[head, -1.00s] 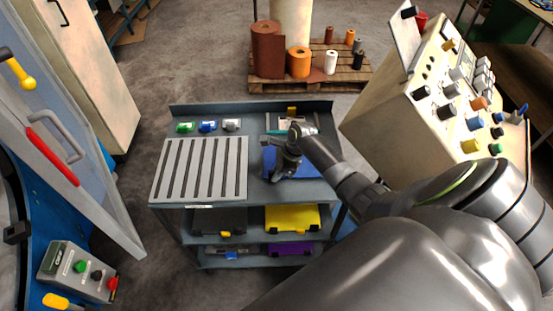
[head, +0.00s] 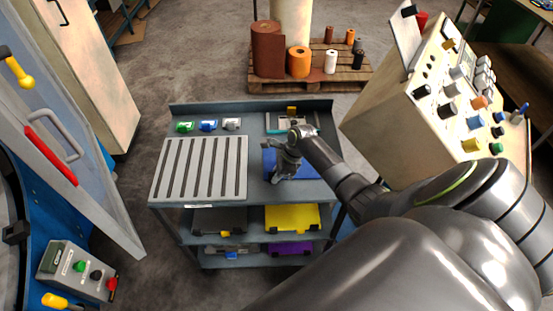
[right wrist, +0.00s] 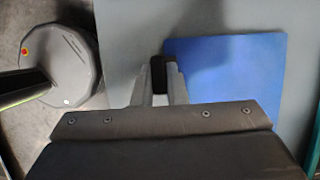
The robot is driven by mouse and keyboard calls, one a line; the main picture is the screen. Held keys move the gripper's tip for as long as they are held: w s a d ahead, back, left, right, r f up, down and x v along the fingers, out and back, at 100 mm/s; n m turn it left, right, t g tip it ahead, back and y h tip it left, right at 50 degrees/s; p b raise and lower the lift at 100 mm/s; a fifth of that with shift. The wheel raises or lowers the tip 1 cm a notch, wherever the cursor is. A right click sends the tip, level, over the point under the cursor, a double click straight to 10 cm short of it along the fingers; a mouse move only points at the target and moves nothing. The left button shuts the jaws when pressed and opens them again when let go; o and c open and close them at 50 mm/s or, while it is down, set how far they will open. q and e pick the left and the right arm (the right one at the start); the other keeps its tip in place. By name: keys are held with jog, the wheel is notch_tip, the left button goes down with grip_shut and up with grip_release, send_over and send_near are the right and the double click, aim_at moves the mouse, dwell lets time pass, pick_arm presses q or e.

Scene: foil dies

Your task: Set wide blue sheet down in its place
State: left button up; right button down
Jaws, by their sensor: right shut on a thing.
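The wide blue sheet (head: 310,170) is at the right part of the grey trolley top (head: 258,185), partly covered by my right gripper and wrist. My right gripper (head: 278,178) is at the sheet's left side and shut on it. In the right wrist view the blue sheet (right wrist: 235,85) spreads to the right of the fingers (right wrist: 158,72), with a dark piece between them. The sheet looks flat and close to the top; I cannot tell whether it touches. My left gripper is not in view.
A slotted grey rack (head: 200,168) fills the trolley's left side. A control console (head: 430,95) stands at right and a pallet of rolls (head: 310,75) behind.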

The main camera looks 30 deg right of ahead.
jog(key=shift+f, duration=0.1)
jog(key=c, duration=1.4)
grip_release()
jog(key=shift+o, duration=0.2)
jog(key=b+v, duration=0.1)
jog(key=v, duration=1.6)
jog(key=shift+r, duration=0.25)
